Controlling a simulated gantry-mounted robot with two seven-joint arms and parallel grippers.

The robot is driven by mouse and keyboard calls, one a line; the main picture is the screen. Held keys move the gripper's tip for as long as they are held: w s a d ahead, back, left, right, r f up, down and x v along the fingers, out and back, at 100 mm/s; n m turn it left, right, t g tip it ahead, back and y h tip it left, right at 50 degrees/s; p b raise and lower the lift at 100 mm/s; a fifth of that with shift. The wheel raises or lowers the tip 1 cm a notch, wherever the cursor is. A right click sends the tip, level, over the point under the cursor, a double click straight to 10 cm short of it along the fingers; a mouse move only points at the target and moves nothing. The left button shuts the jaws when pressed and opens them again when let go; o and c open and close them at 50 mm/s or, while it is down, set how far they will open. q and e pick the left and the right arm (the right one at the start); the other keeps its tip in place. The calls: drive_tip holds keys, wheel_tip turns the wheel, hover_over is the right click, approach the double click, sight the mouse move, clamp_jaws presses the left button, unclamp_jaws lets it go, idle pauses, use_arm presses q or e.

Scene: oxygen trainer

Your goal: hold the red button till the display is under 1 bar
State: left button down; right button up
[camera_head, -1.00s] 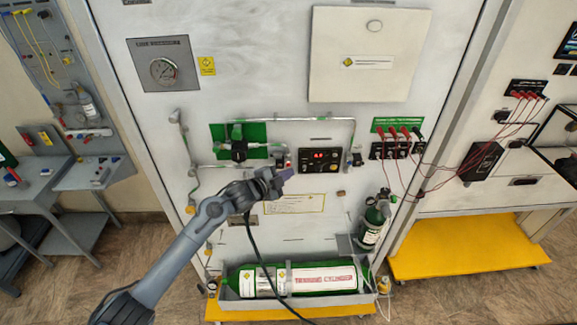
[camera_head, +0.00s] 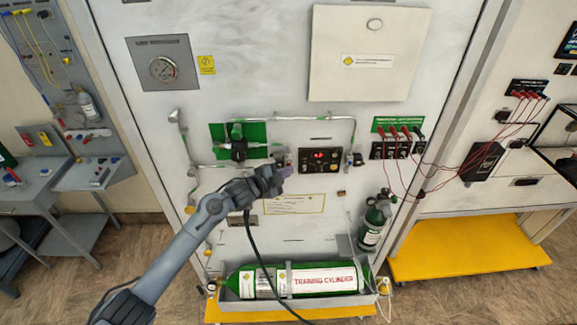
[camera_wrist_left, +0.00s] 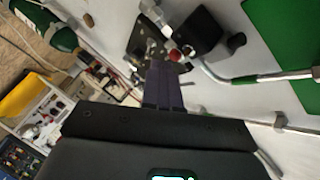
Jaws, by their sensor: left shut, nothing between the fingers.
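The red button (camera_wrist_left: 176,55) shows in the left wrist view, beside a dark box (camera_wrist_left: 197,35) on the pipework. My left gripper (camera_wrist_left: 166,70) is shut and empty, its fingertips just below the button in that view. I cannot tell whether they touch it. In the head view my left gripper (camera_head: 291,172) is in front of the panel, just below the pipe fittings, and the button cannot be made out clearly there. The display (camera_head: 325,155) glows red on a black unit to the right of the gripper; its digits are too small to read. My right gripper is not in view.
A green training cylinder (camera_head: 372,279) lies in a tray at the bottom. A small green cylinder (camera_head: 372,228) stands at right, below red leads (camera_head: 417,165). A black cable hangs below my left arm.

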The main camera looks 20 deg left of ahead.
use_arm(q)
drive_tip(key=shift+w+a+b, duration=0.15)
drive_tip(key=shift+w+b, duration=0.15)
drive_tip(key=shift+b, duration=0.05)
idle(0.3)
idle(2.3)
idle(0.7)
idle(0.9)
idle(2.2)
drive_tip(key=shift+s+d+p, duration=0.3)
drive_tip(key=shift+s+p, duration=0.4)
drive_tip(key=shift+p, duration=0.1)
drive_tip(key=shift+s, duration=0.1)
